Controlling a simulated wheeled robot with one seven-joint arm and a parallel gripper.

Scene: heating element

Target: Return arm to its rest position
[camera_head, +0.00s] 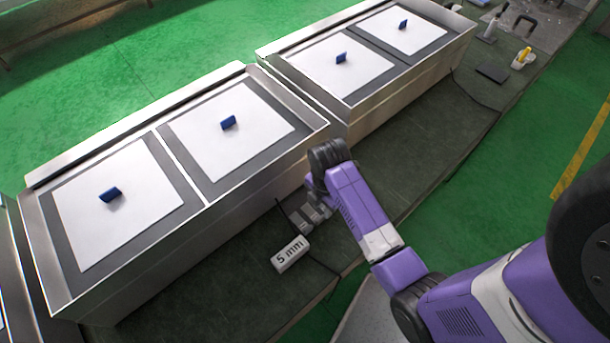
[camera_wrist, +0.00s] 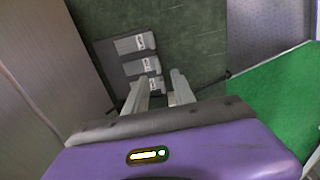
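My purple arm reaches over the dark green bench top (camera_head: 410,140) in the head view. My gripper (camera_wrist: 160,80) shows in the wrist view with two pale fingers apart and nothing visible between them. A row of grey labelled blocks (camera_wrist: 140,66) lies just beyond the fingers, and the nearest one is close to the left finger. I cannot tell whether they touch. A pale block marked "5 mm" (camera_head: 291,254) lies on the bench in the head view.
Two metal heating units, near (camera_head: 190,250) and far (camera_head: 400,85), stand left of my arm, with white plates carrying blue pieces (camera_head: 228,122). A dark cable (camera_head: 325,266) runs along the bench. Small tools, including a yellow-topped item (camera_head: 523,57), lie at the far end.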

